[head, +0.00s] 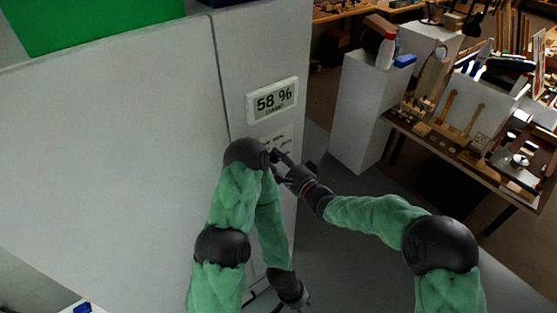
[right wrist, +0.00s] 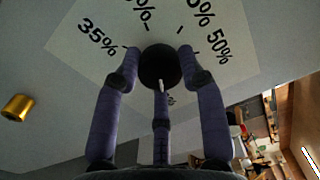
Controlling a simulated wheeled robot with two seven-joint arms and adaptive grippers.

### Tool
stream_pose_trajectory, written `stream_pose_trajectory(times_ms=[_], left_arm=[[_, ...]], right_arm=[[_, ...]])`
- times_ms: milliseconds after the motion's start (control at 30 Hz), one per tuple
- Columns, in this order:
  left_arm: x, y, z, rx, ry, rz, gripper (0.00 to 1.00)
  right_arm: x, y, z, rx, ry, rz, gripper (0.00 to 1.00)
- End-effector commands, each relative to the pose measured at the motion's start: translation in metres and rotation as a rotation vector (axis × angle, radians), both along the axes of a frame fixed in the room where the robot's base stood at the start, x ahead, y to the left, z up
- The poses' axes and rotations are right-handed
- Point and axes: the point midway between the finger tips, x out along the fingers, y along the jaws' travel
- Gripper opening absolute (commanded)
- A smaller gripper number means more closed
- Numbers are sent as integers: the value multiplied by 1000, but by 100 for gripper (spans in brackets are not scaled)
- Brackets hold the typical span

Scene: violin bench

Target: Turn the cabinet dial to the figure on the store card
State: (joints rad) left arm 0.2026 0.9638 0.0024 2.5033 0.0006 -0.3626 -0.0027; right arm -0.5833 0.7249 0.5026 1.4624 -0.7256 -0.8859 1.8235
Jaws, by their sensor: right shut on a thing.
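The white cabinet (head: 110,130) fills the left of the head view. A display (head: 272,100) on it reads 58 %. A dial plate (head: 278,140) below the display is partly hidden by my arms. In the right wrist view, the round black dial (right wrist: 160,62) sits on this plate, with 35% and 50% legible and other figures cut off. A small white mark shows at the dial's lower edge. My right gripper (head: 282,165) is shut on the dial, its fingers around it. My left gripper (head: 298,300) hangs low by the cabinet; its fingers are unclear. I cannot identify the store card.
A brass-coloured knob (right wrist: 17,107) stands out from the cabinet face. A white pedestal (head: 362,115) with a bottle (head: 386,50) and a blue item (head: 404,61) stands to the right. Behind is a cluttered workbench (head: 450,150). Bare floor lies between cabinet and pedestal.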

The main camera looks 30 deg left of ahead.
Motion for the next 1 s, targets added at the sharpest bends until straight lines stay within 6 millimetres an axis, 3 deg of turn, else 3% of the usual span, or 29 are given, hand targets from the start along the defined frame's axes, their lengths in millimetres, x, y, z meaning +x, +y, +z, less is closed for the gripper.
stream_pose_trajectory(times_ms=[33,100,567,1000], left_arm=[[0,0,0,0,0,0,40],[0,0,0,0,0,0,40],[0,0,0,0,0,0,40],[0,0,0,0,0,0,40]], right_arm=[[-1,0,-3,-4,5,1,49],[-1,0,-3,-4,5,1,64],[-3,-8,0,-1,-1,-1,64],[-33,-82,-1,-3,2,-2,64]])
